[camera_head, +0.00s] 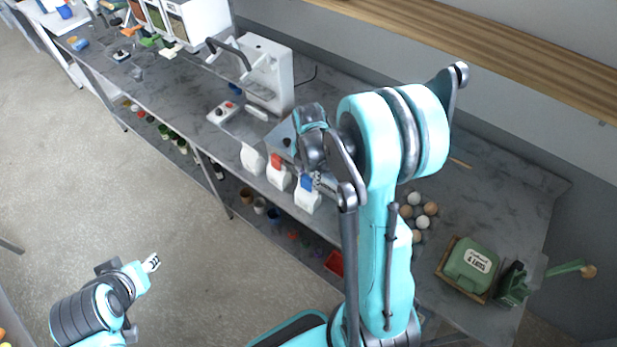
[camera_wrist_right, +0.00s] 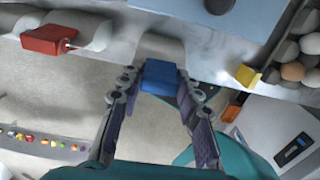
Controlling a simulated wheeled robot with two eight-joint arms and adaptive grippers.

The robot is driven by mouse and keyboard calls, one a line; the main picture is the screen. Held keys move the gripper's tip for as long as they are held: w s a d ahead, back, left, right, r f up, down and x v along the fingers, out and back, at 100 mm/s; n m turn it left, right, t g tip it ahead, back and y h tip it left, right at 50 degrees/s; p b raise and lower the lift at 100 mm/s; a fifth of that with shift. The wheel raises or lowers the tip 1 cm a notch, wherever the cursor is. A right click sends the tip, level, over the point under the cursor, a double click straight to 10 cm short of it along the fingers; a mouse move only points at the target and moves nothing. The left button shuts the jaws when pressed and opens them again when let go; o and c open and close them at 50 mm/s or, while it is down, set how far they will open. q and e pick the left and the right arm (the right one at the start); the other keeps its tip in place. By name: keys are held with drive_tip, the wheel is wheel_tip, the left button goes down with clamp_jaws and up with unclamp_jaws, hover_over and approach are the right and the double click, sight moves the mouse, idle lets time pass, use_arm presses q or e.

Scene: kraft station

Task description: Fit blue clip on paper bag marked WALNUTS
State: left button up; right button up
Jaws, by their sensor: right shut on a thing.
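Three white paper bags stand in a row along the table's front edge in the head view: a left one (camera_head: 252,159), a middle one (camera_head: 279,178) with a red clip (camera_head: 277,161) at its top, and a right one (camera_head: 307,201). I cannot read any marking on them. My right gripper (camera_head: 320,183) is shut on the blue clip (camera_head: 307,182), at the top of the right bag. In the right wrist view the blue clip (camera_wrist_right: 160,76) sits between the fingers, against the bag's top (camera_wrist_right: 160,46); how far it encloses it is unclear. My left gripper (camera_head: 151,263) is away from the table, over the floor.
The red clip (camera_wrist_right: 45,40) is close beside in the wrist view. A yellow piece (camera_wrist_right: 247,76) lies on the other side.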

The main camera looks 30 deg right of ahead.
sight(309, 177)
drive_tip(key=shift+f, duration=0.25)
idle(0.4)
drive_tip(key=shift+f+b, duration=0.15)
drive_tip(key=shift+b, duration=0.15)
drive_tip(key=o, duration=1.9)
drive_tip(key=shift+r, duration=0.3)
drive_tip(key=shift+r+p, duration=1)
drive_tip(key=shift+r, duration=0.3)
drive_tip(key=shift+r+p, duration=1.95)
drive_tip(key=shift+r, duration=1.05)
